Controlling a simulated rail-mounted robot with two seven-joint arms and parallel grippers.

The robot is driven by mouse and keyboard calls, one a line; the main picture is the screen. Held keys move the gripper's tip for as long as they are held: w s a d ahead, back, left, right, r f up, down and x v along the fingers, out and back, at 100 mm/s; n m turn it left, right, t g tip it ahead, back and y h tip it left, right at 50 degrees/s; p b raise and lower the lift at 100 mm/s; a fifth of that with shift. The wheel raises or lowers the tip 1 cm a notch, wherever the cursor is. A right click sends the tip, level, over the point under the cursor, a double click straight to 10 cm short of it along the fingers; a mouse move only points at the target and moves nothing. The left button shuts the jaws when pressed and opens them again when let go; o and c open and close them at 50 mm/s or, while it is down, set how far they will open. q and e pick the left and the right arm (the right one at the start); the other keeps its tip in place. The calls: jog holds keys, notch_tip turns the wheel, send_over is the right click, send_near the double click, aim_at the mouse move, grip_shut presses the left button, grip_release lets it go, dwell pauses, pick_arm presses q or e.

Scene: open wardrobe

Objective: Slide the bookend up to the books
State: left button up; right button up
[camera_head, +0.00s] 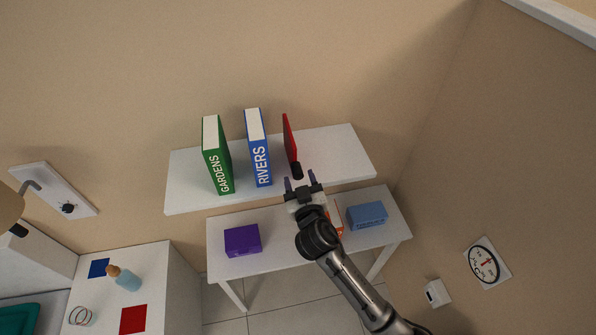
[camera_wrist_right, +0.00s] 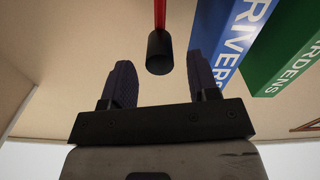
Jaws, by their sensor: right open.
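The red bookend (camera_head: 289,137) stands on the white shelf, with a black handle (camera_head: 296,170) at its front edge. To its left, with a gap, stands the blue RIVERS book (camera_head: 257,150); the green GARDENS book (camera_head: 217,157) stands farther left, apart from RIVERS. My right gripper (camera_head: 300,181) is open and empty, just in front of the handle. In the right wrist view, the handle (camera_wrist_right: 159,52) shows beyond the gap between the fingertips (camera_wrist_right: 160,78), and the bookend's red edge (camera_wrist_right: 159,14) runs up behind it. My left gripper is not in view.
The white shelf (camera_head: 340,160) is bare right of the bookend. Below it, a white table (camera_head: 282,255) holds a purple box (camera_head: 242,240), a blue box (camera_head: 367,215) and an orange-and-white item (camera_head: 335,214) partly hidden by my arm. A bottle (camera_head: 124,279) stands on the cabinet at lower left.

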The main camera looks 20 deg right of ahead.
aim_at(291, 152)
jog(key=shift+w+d, duration=0.15)
jog(key=shift+w, duration=1.15)
grip_shut()
